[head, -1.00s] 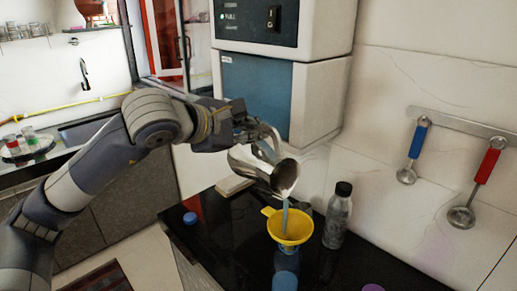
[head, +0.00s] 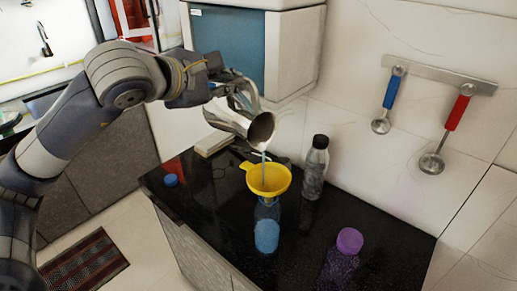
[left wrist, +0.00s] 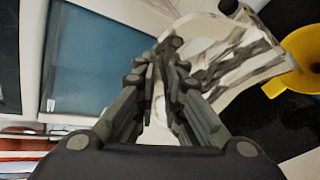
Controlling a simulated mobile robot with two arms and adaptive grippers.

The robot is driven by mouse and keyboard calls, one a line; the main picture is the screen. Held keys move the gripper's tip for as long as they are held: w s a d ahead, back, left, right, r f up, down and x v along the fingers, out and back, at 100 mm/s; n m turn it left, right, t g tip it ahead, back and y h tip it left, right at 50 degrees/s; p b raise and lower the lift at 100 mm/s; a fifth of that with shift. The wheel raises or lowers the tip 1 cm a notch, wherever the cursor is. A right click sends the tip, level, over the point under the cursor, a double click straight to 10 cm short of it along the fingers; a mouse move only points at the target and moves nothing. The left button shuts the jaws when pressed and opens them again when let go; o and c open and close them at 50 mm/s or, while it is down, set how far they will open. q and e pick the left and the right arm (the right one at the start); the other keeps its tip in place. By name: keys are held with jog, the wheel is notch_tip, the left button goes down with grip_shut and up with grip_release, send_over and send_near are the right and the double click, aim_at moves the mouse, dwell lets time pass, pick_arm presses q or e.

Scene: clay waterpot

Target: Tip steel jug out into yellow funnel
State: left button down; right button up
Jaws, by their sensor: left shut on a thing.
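The steel jug (head: 232,118) is held tilted in the air by my left gripper (head: 232,90), its mouth facing down to the right. A thin pale blue stream runs from its mouth into the yellow funnel (head: 268,180). The funnel sits in the neck of a blue bottle (head: 267,232) on the black counter. In the left wrist view my left gripper (left wrist: 172,60) is closed on the jug (left wrist: 225,60), and the yellow funnel (left wrist: 303,62) shows at the right edge. My right gripper is not in view.
A clear bottle with a black cap (head: 315,168) stands right of the funnel. A purple-capped bottle (head: 345,255) stands nearer, at the front right. A blue cap (head: 171,180) lies on the black counter (head: 215,215). Ladles (head: 432,160) hang on the wall. A blue-fronted appliance (head: 230,50) stands behind.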

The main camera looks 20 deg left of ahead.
pick_arm(q)
jog(key=shift+s+d+r, duration=0.1)
dwell(0.5)
jog(key=shift+s+d+r+m, duration=0.25)
jog(key=shift+d+r+m, duration=0.1)
jog(key=shift+d, duration=0.1)
dwell(0.6)
